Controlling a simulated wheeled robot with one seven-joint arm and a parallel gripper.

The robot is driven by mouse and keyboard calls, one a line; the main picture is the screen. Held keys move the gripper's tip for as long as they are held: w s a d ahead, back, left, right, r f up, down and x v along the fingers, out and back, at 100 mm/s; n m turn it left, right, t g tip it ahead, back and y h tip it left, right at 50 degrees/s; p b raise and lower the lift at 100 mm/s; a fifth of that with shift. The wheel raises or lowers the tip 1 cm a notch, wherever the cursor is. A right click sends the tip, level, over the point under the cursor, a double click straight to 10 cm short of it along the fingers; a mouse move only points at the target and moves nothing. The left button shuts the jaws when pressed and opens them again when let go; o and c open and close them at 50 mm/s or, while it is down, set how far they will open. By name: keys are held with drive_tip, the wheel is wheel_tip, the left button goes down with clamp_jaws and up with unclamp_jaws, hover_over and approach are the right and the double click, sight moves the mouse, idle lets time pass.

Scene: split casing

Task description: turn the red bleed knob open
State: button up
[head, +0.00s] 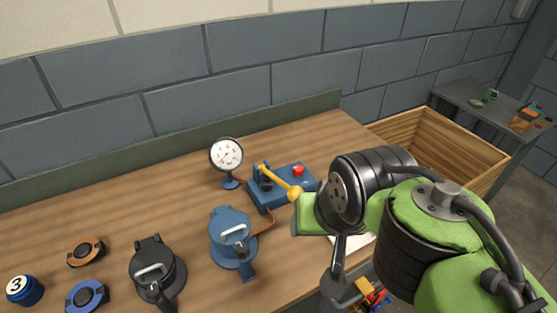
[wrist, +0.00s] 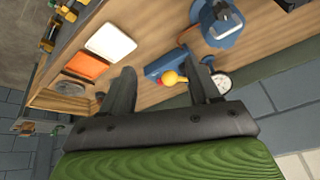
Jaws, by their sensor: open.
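The red bleed knob (head: 298,170) sits on top of a blue pump base (head: 268,201) on the workbench, beside a yellow-tipped lever (head: 280,183). In the wrist view the red knob (wrist: 167,83) shows partly behind the yellow lever end (wrist: 177,78). My gripper (wrist: 163,74) is open, its dark fingers spread to either side of the lever and knob in that view. Nothing is held between them. The knob appears beyond the fingertips, apart from them. In the head view my own arm hides the fingers.
A gauge (head: 226,155) stands behind a blue clamp casing (head: 231,237), which a thin line joins to the pump. A black casing (head: 157,272), rings and a blue number 3 cap (head: 24,290) lie left. A wooden crate (head: 410,125) stands right. The back bench strip is clear.

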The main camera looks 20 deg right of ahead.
drive_tip(key=w+d+r+m+g+p, duration=0.1)
drive_tip(key=w+r+m+p, duration=0.4)
drive_tip(key=w, duration=0.5)
drive_tip(key=m+g+p, duration=0.4)
drive_tip(key=m+p, duration=0.5)
drive_tip(key=m, duration=0.6)
hover_over(298, 168)
wheel_tip(298, 168, down, 7)
wheel_tip(298, 168, down, 16)
drive_tip(key=shift+r+b, duration=0.1)
drive_tip(key=shift+b, duration=0.3)
drive_tip(key=shift+c, duration=0.2)
drive_tip(key=c, duration=1)
